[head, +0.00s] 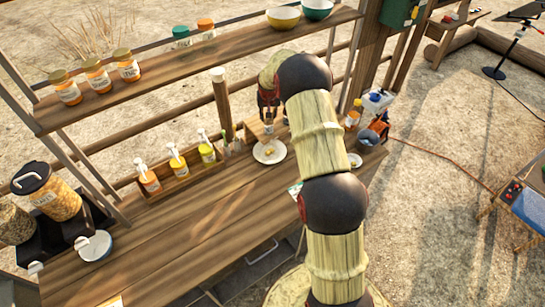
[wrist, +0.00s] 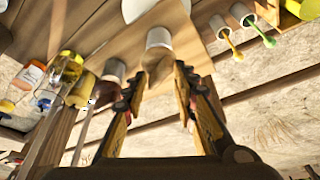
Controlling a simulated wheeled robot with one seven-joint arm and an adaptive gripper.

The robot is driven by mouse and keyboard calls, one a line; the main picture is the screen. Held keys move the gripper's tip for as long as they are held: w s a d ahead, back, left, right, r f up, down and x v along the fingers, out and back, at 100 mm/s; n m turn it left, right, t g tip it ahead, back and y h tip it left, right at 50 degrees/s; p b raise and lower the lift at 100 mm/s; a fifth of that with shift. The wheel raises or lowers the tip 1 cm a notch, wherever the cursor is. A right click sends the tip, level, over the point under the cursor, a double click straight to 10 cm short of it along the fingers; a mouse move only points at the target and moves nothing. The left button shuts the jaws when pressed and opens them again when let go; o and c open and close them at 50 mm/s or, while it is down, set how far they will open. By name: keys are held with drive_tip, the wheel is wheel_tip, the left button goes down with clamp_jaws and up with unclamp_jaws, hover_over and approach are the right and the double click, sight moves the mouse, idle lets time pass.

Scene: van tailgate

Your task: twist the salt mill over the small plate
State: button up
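The salt mill (wrist: 158,40), a small cylinder with a pale end and a brownish body, is between my gripper's fingertips in the wrist view. My gripper (wrist: 163,74) appears shut on its body, with the pale end pointing away from the palm. In the head view the mill (head: 268,127) shows just above the far side of the small plate (head: 262,156). My arm hides part of the gripper (head: 267,108) in the head view.
A crate of squeeze bottles (head: 178,172) stands left of the plate. A shelf (head: 200,65) with jars and bowls runs behind. A grey cup (head: 368,139) and bottles stand to the right. The counter's front left (head: 180,245) is mostly clear.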

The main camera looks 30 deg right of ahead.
drive_tip(key=shift+d+n+y+p, duration=0.1)
drive_tip(key=shift+n+y+p, duration=0.55)
drive_tip(key=shift+n, duration=0.75)
drive_tip(key=n+y, duration=0.1)
drive_tip(key=n, duration=0.1)
drive_tip(key=shift+n+t, duration=0.3)
drive_tip(key=shift+n, duration=0.1)
drive_tip(key=v, duration=0.7)
drive_tip(key=s+a+m+g+b, duration=0.1)
drive_tip(key=s+a+b, duration=0.1)
drive_tip(key=s+a, duration=0.3)
drive_tip(key=s+a+m+g+b, duration=0.1)
drive_tip(key=s+a, duration=0.4)
drive_tip(key=s, duration=0.6)
drive_tip(key=s+a+f+g+b, duration=0.1)
drive_tip(key=s+a+b, duration=0.2)
drive_tip(key=s+a, duration=0.2)
drive_tip(key=shift+s+m+y, duration=0.35)
drive_tip(key=shift+s+m, duration=0.05)
drive_tip(key=shift+s, duration=1.4)
drive_tip(key=shift+a, duration=0.15)
